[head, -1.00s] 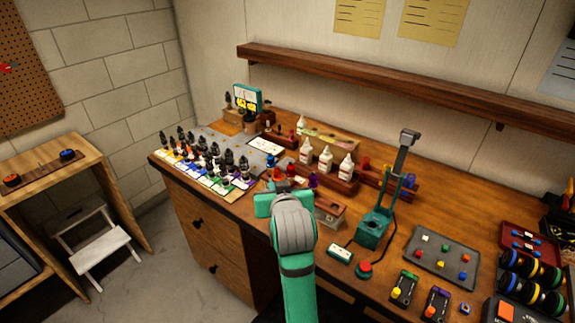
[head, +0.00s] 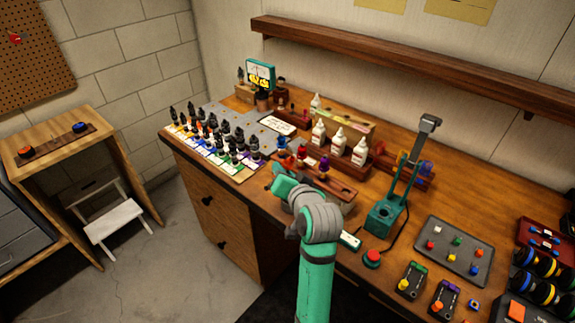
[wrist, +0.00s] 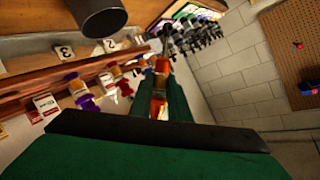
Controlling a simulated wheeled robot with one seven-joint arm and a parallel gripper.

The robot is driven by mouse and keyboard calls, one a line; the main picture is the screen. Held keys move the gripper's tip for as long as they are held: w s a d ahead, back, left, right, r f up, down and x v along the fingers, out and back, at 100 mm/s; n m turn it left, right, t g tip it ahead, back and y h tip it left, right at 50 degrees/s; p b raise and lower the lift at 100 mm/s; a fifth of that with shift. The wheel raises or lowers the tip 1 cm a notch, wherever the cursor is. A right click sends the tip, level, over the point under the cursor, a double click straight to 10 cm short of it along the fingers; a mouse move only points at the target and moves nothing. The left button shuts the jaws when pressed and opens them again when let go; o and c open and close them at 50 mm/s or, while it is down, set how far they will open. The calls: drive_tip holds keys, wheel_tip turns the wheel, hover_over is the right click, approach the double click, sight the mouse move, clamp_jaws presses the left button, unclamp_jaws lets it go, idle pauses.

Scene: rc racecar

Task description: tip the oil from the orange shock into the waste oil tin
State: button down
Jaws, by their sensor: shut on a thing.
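My gripper (wrist: 160,95) is shut on the orange shock (wrist: 158,107), whose orange body shows between the green fingers in the wrist view. The wrist picture looks turned over, so my gripper appears rolled. In the head view my gripper (head: 284,184) is tilted over the bench's front, left of the coloured shock stand; the held shock is mostly hidden there. A dark round can (wrist: 97,14), perhaps the waste oil tin, shows at the top left of the wrist view, apart from the shock. I cannot make out the tin in the head view. No oil is visible.
Rows of dark shocks (head: 222,136) stand on a sheet at the left. White bottles (head: 339,141) stand in a wooden rack behind my gripper. A green press (head: 386,214) stands to the right. A wooden shelf (head: 400,62) runs along the wall.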

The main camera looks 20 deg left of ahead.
drive_tip(key=shift+s+a+f+m+y, duration=0.15)
drive_tip(key=shift+a+f+m+y, duration=0.15)
drive_tip(key=shift+f+m+y, duration=0.35)
drive_tip(key=shift+s+a+f+m+y, duration=0.1)
drive_tip(key=shift+f+m+y, duration=0.25)
drive_tip(key=shift+m, duration=0.3)
drive_tip(key=shift+a+f+m+y, duration=0.1)
drive_tip(key=shift+f+m, duration=0.35)
drive_tip(key=shift+m, duration=0.15)
drive_tip(key=m+t+y, duration=0.1)
drive_tip(key=m, duration=0.3)
drive_tip(key=f+m+t+y, duration=0.1)
drive_tip(key=m, duration=0.3)
drive_tip(key=f+m+t+y, duration=0.1)
drive_tip(key=m, duration=0.3)
drive_tip(key=shift+t, duration=0.3)
drive_tip(key=shift+r, duration=0.1)
idle(0.8)
drive_tip(key=shift+s+a+r+n+g, duration=0.15)
drive_tip(key=shift+n+g, duration=0.25)
drive_tip(key=shift+n, duration=0.55)
drive_tip(key=shift+s+a+n+g, duration=0.1)
drive_tip(key=shift+n+g, duration=0.3)
drive_tip(key=shift+n, duration=0.55)
drive_tip(key=n, duration=0.3)
drive_tip(key=n+g+h, duration=0.1)
drive_tip(key=shift+s+a, duration=0.1)
drive_tip(key=shift+s, duration=0.15)
drive_tip(key=shift+r+n, duration=0.1)
drive_tip(key=shift+n, duration=0.2)
